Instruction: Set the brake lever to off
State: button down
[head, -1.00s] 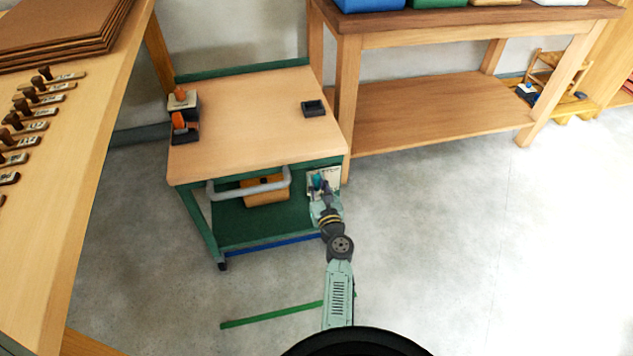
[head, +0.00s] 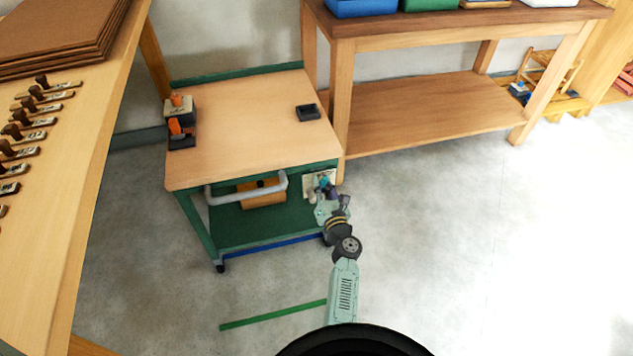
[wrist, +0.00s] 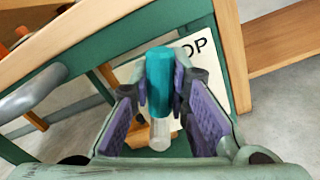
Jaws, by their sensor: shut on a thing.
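The brake lever has a teal handle (wrist: 160,82) on a pale rod (wrist: 160,133). It is mounted at a white plate (wrist: 207,48) on the front right of the green cart (head: 250,222). The letters "OP" show on the plate; the rest of its marking is hidden. In the wrist view my gripper (wrist: 165,98) has its purple pads on both sides of the teal handle and is shut on it. In the head view my gripper (head: 325,190) is at the plate, and the handle is small there and partly covered.
The cart has a grey push handle (head: 247,190) left of the lever, with a wooden box (head: 262,197) behind it. A wooden bench (head: 430,120) stands to the right. A green strip (head: 272,315) lies on the floor. The floor at right is clear.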

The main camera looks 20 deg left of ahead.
jog(key=w+d+f+m+p, duration=0.2)
jog(key=f+m, duration=0.3)
jog(key=m, duration=0.6)
jog(key=shift+d, duration=0.65)
jog(key=shift+w+f, duration=0.1)
jog(key=shift+f, duration=0.05)
jog(key=c, duration=1.5)
grip_release()
jog(key=v, duration=1.2)
